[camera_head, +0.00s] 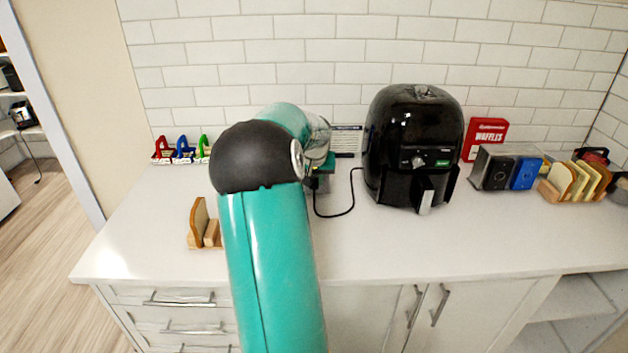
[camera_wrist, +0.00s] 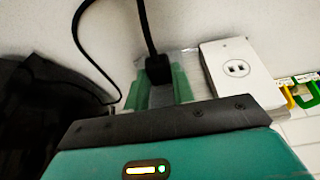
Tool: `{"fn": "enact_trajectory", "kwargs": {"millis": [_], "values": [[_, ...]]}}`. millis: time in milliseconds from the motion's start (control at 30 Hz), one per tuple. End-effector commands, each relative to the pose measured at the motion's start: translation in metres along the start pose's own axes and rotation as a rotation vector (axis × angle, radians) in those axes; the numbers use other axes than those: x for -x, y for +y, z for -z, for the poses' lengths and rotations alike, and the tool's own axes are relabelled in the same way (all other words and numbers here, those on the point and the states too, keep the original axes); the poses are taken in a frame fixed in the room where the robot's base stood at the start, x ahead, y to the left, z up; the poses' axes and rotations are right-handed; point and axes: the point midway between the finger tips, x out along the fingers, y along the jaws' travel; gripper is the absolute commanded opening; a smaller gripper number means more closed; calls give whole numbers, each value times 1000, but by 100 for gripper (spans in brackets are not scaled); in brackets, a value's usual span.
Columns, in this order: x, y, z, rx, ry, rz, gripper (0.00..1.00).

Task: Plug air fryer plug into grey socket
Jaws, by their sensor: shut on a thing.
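The black air fryer (camera_head: 413,140) stands on the counter against the tiled wall, with its black cord (camera_head: 352,190) running left toward my gripper. In the wrist view, my gripper (camera_wrist: 158,82) is shut on the black plug (camera_wrist: 157,66) between its green fingers. In the head view, my arm mostly hides the gripper and the sockets.
Red, blue and green handled items (camera_head: 182,150) stand by the wall at left. A wooden rack (camera_head: 205,225) is left of my arm. A red waffle box (camera_head: 484,138), a toaster (camera_head: 495,168) and a bread rack (camera_head: 575,182) stand at right.

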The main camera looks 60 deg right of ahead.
Motion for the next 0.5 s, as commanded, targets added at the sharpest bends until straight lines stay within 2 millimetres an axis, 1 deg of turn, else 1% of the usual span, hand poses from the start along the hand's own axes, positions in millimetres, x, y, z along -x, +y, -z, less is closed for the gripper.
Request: {"fn": "enact_trajectory", "kwargs": {"millis": [300, 333, 433, 500], "values": [[-2, 0, 7, -1, 2, 0, 2], [-2, 0, 6, -1, 2, 0, 30], [-2, 0, 6, 0, 1, 0, 50], [-2, 0, 6, 0, 1, 0, 50]]}}
